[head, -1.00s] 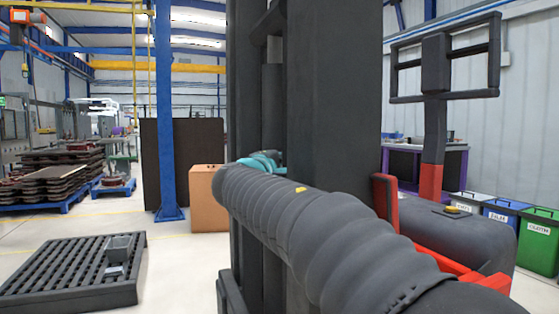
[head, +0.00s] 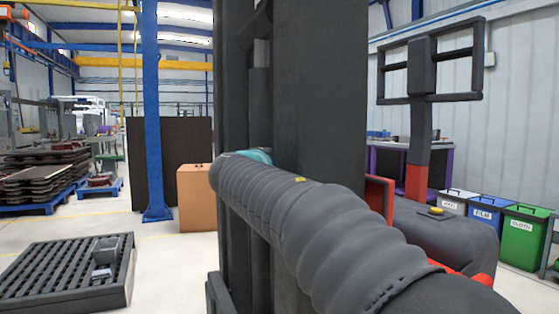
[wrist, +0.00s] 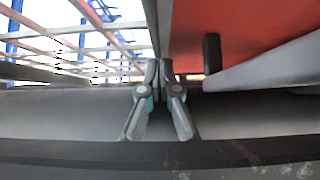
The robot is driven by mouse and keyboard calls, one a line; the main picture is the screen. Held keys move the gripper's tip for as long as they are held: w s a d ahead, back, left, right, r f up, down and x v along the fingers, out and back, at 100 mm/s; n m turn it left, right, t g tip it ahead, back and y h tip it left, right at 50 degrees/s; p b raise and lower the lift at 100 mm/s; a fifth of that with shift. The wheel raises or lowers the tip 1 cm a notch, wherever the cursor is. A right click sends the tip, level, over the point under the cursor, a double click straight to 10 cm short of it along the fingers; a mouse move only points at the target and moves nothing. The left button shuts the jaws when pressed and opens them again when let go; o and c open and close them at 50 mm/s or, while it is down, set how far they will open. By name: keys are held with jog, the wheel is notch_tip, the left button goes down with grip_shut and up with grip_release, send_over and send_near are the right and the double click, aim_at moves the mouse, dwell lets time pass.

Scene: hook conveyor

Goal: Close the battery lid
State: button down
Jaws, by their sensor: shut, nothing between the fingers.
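A dark grey vehicle with red parts (head: 455,228) stands at the right in the head view, partly hidden by my sleeved arm. An upright red panel (head: 378,192) shows at its near end; I cannot tell whether this is the battery lid. In the wrist view a broad red surface (wrist: 245,25) fills the upper right, with a short black bar in front of it and a grey slanted panel (wrist: 270,68) beside it. My gripper (wrist: 159,68) is shut and empty, in front of a grey ledge (wrist: 60,112). Contact is unclear. The head view hides the gripper.
A tall dark mast (head: 315,100) blocks the middle of the head view. A slatted dark pallet (head: 65,275) lies on the floor at left. A brown box (head: 195,200), a blue post (head: 150,110) and labelled bins (head: 525,235) stand around. Floor between pallet and box is clear.

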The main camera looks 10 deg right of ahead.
jog(key=w+a+b+v, duration=0.1)
jog(key=a+v, duration=0.1)
jog(key=v, duration=1)
